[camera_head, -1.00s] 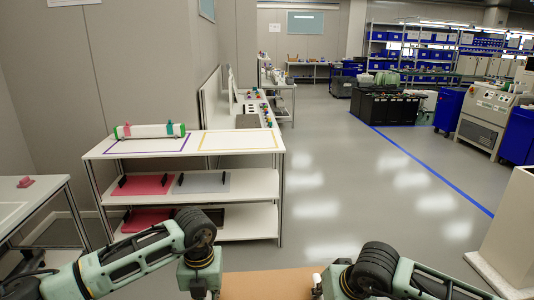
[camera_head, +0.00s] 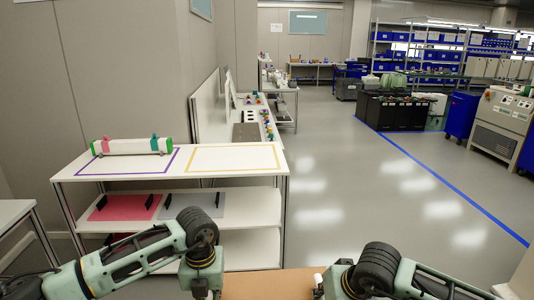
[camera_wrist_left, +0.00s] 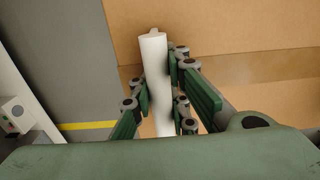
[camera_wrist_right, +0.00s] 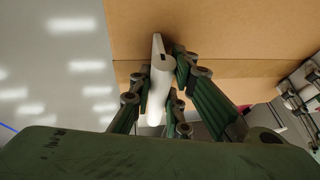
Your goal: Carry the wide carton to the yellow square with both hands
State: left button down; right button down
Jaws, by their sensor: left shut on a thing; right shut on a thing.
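The wide carton (camera_head: 268,285) is a brown box at the bottom of the head view, between my two arms; most of it is out of frame there. My left gripper (camera_wrist_left: 157,82) is shut on a white bar-like handle on the carton's side (camera_wrist_left: 235,25). My right gripper (camera_wrist_right: 162,80) is shut on a similar white handle on the other side of the carton (camera_wrist_right: 220,28). The yellow square (camera_head: 232,171) is an outline on the right part of a white shelf unit's top, ahead and slightly left. Nothing stands inside it.
A white table (camera_head: 14,212) stands at left. Open floor (camera_head: 335,205) lies to the right.

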aim_at(234, 157)
jog(key=i, duration=2)
